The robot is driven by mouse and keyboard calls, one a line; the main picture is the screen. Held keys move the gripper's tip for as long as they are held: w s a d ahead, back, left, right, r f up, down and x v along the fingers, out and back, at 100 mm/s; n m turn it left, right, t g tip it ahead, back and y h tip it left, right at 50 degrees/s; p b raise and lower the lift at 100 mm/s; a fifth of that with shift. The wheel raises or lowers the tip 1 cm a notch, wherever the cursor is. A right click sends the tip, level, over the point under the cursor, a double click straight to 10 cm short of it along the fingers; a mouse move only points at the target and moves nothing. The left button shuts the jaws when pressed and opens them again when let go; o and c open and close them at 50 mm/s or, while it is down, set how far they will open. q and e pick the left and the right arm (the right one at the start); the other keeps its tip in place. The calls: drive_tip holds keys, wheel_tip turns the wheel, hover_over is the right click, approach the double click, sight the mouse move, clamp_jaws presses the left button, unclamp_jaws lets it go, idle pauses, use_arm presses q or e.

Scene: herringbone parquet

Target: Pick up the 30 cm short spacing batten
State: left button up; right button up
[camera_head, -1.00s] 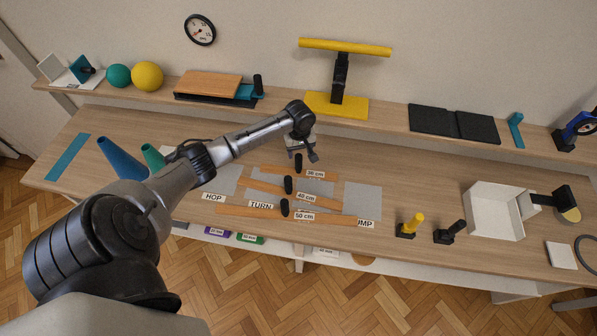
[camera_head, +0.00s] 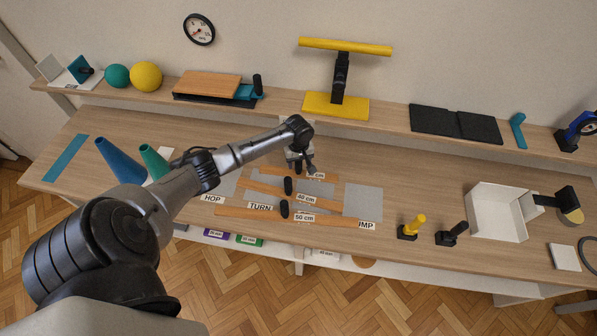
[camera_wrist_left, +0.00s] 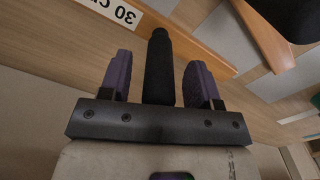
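The 30 cm batten (camera_head: 268,171) is the rearmost of three wooden battens on the bench, with its label partly hidden behind my gripper in the head view. In the left wrist view its label (camera_wrist_left: 115,12) reads 30 cm. Its upright black handle (camera_wrist_left: 160,65) stands between the two fingers of my left gripper (camera_wrist_left: 161,78). The fingers are open, with a visible gap to the handle on the left. In the head view my left gripper (camera_head: 301,167) is down over this batten and hides its handle. My right gripper is not in view.
The 40 cm batten (camera_head: 262,187) and 50 cm batten (camera_head: 245,212) lie just in front, each with a black handle. A white open box (camera_head: 497,212) is at the right. A shelf runs behind.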

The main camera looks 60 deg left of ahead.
use_arm(q)
clamp_jaws()
idle(0.3)
